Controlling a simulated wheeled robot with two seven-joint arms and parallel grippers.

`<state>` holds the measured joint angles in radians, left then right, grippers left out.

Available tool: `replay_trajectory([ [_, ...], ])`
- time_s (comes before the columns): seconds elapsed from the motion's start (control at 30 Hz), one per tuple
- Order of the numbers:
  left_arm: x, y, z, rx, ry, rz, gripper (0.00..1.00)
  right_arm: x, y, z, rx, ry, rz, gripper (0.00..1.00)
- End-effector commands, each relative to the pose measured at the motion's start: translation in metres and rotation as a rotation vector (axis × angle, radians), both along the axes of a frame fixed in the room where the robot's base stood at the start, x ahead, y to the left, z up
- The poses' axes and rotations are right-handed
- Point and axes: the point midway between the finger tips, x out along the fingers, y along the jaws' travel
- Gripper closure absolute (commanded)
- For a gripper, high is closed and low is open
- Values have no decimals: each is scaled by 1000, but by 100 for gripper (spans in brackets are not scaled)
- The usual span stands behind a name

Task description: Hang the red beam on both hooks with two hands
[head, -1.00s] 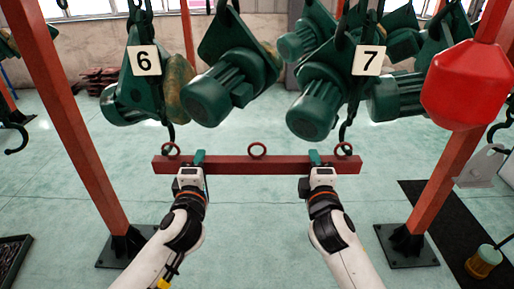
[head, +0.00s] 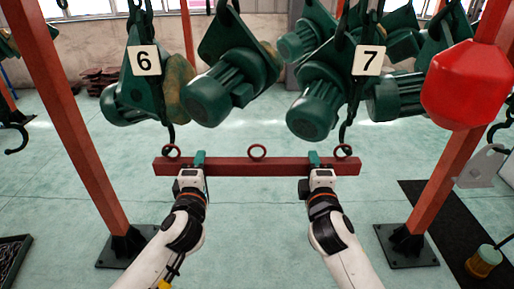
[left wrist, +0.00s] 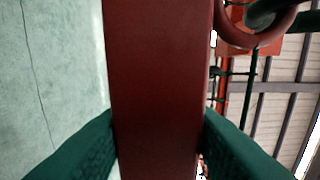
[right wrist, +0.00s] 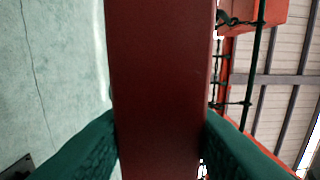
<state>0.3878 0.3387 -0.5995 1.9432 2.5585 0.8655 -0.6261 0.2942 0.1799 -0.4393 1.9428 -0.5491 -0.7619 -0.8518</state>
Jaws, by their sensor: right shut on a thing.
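Green hoists marked 6 (head: 144,60) and 7 (head: 368,60) hang above. Red posts stand at left (head: 75,130) and right (head: 450,170). A red block (head: 468,85) hangs at right. The floor below the beam is clear.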

Motion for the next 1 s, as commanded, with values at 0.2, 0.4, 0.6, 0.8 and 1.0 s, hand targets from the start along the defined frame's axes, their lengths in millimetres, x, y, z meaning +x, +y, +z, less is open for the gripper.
replay_trajectory([
  [0.2, 0, 0, 1, 0, -1, 0, 38, 0, 0, 2, 3, -4, 0, 87],
  [0.4, 0, 0, -2, 5, 5, 1, 38, 0, 0, 2, 4, -4, 1, 52],
  [0.6, 0, 0, -1, 2, 2, 0, 38, 0, 0, 1, 2, -3, 1, 38],
  [0.8, 0, 0, -1, 1, 1, 0, 24, 0, 0, -1, -2, 3, -1, 38],
  [1.0, 0, 0, 0, 0, 1, 0, 24, 0, 0, -1, -1, 1, 0, 35],
])
